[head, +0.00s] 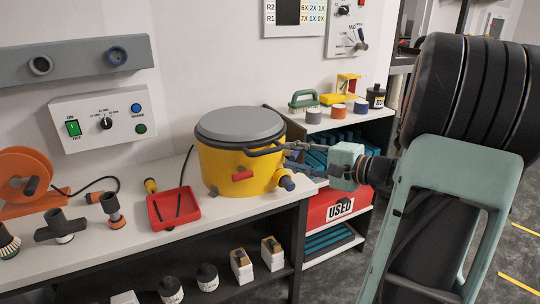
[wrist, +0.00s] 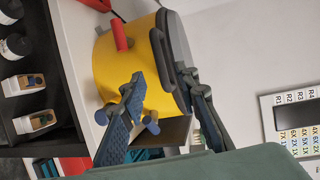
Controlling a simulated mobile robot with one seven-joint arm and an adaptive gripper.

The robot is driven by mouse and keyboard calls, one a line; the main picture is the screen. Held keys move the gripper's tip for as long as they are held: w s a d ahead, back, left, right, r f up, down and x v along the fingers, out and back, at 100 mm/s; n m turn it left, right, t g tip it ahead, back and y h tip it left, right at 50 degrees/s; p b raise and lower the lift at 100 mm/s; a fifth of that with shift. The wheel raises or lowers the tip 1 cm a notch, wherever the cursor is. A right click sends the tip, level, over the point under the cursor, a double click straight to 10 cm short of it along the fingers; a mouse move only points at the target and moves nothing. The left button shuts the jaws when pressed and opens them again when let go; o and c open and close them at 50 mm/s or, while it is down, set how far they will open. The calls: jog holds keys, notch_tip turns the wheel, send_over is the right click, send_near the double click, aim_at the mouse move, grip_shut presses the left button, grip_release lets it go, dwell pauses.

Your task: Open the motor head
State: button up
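The motor head is the round dark grey lid (head: 240,124) on a yellow drum (head: 225,170). It looks closed, flush on the drum's rim. A dark handle (head: 262,151) sticks out from its front edge; in the wrist view the handle (wrist: 161,55) lies just beyond my fingers. A red latch (head: 242,175) is on the drum's front; it also shows in the wrist view (wrist: 121,35). My gripper (head: 287,154) is at the drum's right side, near the handle. In the wrist view its fingers (wrist: 163,88) are spread apart with nothing clearly between them.
A blue-tipped yellow outlet (head: 284,180) juts from the drum's lower right. A red tray (head: 173,208) stands left of the drum on the bench. A shelf with a brush (head: 303,101) and several rolls is behind my gripper. A control box (head: 103,118) is on the wall.

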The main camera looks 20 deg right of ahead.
aim_at(269, 152)
jog(key=b+x, duration=0.1)
jog(key=x, duration=0.8)
jog(key=shift+w+f, duration=0.1)
jog(key=shift+w, duration=0.05)
jog(key=shift+c, duration=0.3)
grip_shut()
